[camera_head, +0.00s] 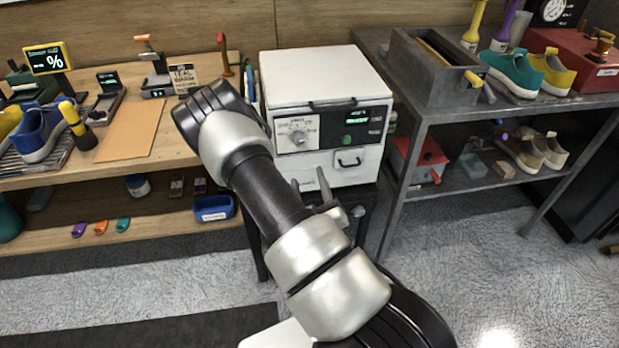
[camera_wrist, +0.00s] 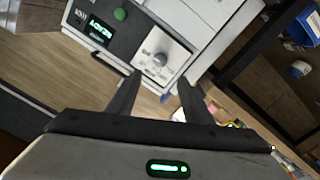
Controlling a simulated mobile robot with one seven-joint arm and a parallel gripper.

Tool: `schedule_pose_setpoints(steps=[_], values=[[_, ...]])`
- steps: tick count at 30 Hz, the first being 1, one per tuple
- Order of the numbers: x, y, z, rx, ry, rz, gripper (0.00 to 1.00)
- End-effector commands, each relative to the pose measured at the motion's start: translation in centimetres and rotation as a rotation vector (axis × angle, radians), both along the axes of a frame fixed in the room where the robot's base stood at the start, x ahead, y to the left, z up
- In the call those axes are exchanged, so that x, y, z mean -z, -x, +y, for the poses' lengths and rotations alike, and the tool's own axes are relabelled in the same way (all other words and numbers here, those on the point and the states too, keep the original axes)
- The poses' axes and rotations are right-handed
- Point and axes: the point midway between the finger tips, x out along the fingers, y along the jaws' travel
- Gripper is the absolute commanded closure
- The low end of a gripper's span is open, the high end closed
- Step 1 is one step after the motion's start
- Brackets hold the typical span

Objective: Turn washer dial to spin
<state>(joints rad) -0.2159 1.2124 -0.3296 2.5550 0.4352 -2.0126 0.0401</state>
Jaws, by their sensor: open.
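The washer (camera_head: 322,85) is a white box-shaped machine in the middle of the head view. Its silver dial (camera_head: 298,137) sits on a pale plate at the left of the front panel. The dial also shows in the wrist view (camera_wrist: 160,59), just beyond and between the finger tips. My gripper (camera_wrist: 155,88) is open and empty, its two dark fingers apart and not visibly touching the dial. In the head view my gripper (camera_head: 311,186) is low in front of the washer, partly hidden by my arm. The small dial lettering is too blurred to read.
A green button (camera_head: 347,140) and a lit display (camera_head: 357,117) are right of the dial. A drawer handle (camera_head: 349,162) is below. A wooden bench (camera_head: 185,140) with shoes and tools stands left, a metal shelf (camera_head: 430,105) right. Grey floor (camera_head: 500,255) is open in front.

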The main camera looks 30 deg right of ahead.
Motion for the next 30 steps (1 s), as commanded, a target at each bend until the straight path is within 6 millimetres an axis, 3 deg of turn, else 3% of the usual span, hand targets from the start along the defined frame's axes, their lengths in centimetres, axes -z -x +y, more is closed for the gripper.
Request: schedule_pose_setpoints(steps=[11,30], values=[[0.2,2.1,0.9,-0.006,0.004,0.005,0.54],[0.0,2.3,0.8,-0.003,0.002,-0.006,0.54]])
